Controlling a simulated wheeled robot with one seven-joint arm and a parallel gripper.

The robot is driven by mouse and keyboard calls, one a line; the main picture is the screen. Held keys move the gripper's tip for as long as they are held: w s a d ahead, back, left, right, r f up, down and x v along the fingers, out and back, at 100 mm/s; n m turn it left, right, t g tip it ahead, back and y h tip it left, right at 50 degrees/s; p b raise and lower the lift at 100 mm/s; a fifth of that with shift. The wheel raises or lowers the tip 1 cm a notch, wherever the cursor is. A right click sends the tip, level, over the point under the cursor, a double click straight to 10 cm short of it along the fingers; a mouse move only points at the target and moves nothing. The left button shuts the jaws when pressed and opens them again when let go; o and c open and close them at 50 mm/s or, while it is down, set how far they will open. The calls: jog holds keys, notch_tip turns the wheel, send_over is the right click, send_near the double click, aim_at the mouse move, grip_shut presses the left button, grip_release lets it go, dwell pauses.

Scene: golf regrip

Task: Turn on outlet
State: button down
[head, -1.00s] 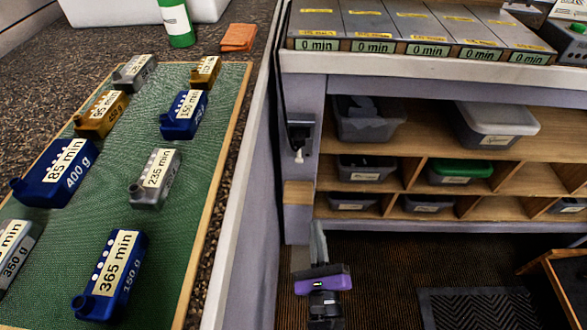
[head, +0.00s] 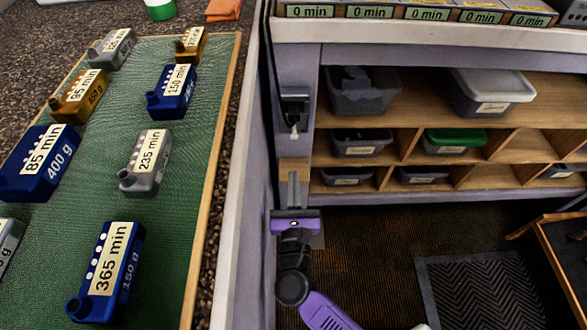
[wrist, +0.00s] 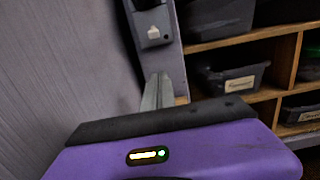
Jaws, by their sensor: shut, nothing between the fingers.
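The outlet (head: 294,108) is a dark box on the grey-purple post at the left end of the shelf unit. A small pale switch or plug shows at its lower part, and a black cable runs up from it. In the wrist view the outlet (wrist: 153,24) is at the top, above the fingertips. My gripper (head: 292,178) is shut and empty, its thin grey fingers pointing up, below the outlet and apart from it. In the wrist view my gripper (wrist: 160,80) also shows its fingers together. Whether the outlet is on cannot be told.
A wooden block (head: 293,168) on the post is partly behind my fingers. Shelves with lidded bins (head: 489,92) stand to the right. A counter with a green mat (head: 70,235) and labelled weights is at left. A black floor mat (head: 480,295) lies at lower right.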

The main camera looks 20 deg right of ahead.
aim_at(294, 131)
jog(key=w+d+r+p, duration=0.1)
jog(key=w+d+r, duration=0.1)
jog(key=w+r, duration=0.2)
jog(key=shift+x, duration=1.2)
jog(key=shift+a+r+p, duration=0.15)
jog(key=shift+r+p, duration=0.3)
jog(key=shift+p, duration=0.55)
jog(key=shift+f+y, duration=0.1)
jog(key=shift+y, duration=0.2)
